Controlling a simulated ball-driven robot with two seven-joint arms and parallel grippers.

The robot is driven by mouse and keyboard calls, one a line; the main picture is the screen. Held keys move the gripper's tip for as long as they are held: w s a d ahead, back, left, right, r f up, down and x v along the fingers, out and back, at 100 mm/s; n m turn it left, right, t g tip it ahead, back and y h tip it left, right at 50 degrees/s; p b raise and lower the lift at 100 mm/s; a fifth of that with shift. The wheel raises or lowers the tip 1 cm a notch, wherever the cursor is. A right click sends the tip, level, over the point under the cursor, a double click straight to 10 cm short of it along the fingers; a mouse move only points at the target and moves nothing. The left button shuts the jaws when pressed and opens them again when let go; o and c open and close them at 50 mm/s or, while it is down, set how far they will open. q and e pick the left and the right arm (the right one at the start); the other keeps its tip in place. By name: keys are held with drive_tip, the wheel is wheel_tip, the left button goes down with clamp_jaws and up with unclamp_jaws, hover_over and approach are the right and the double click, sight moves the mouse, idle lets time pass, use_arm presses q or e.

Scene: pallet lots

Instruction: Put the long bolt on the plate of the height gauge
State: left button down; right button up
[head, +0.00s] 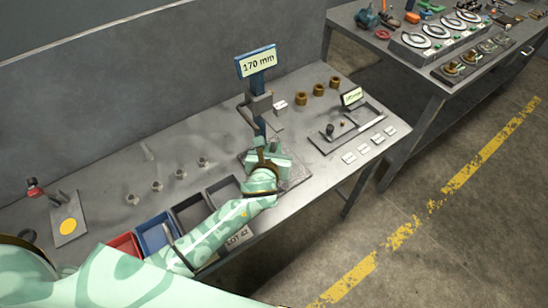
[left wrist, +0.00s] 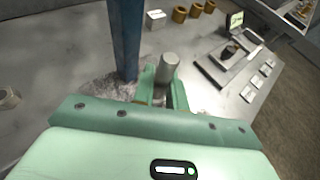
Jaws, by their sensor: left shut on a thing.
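The height gauge has a blue post (head: 257,85) with a "170 mm" sign (head: 257,62) and a grey plate (head: 297,180) at its foot. The plate also shows in the left wrist view (left wrist: 103,88), partly hidden by my gripper. My left gripper (head: 264,150) is over the plate, close beside the post. It is shut on the long bolt (left wrist: 168,65), whose grey round end sticks up between the fingers in the left wrist view. The bolt's lower end is hidden, so I cannot tell whether it touches the plate. My right gripper is not in view.
Several short bolts (head: 157,186) stand left of the gauge. Red (head: 125,244), blue (head: 155,232) and grey bins line the front edge. Brass bushings (head: 318,90) and a small fixture (head: 345,128) with a display are to the right. A second table (head: 400,60) stands behind.

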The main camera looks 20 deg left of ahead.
use_arm(q)
wheel_tip(320, 180, down, 4)
drive_tip(key=shift+w+r+b, duration=0.1)
drive_tip(key=shift+w+b, duration=0.05)
drive_tip(key=shift+b, duration=0.7)
drive_tip(key=shift+r, duration=0.15)
drive_tip(key=c, duration=1.8)
unclamp_jaws()
drive_tip(key=o, duration=0.4)
drive_tip(key=shift+r, duration=0.1)
drive_tip(key=p+v, duration=0.4)
drive_tip(key=v, duration=0.8)
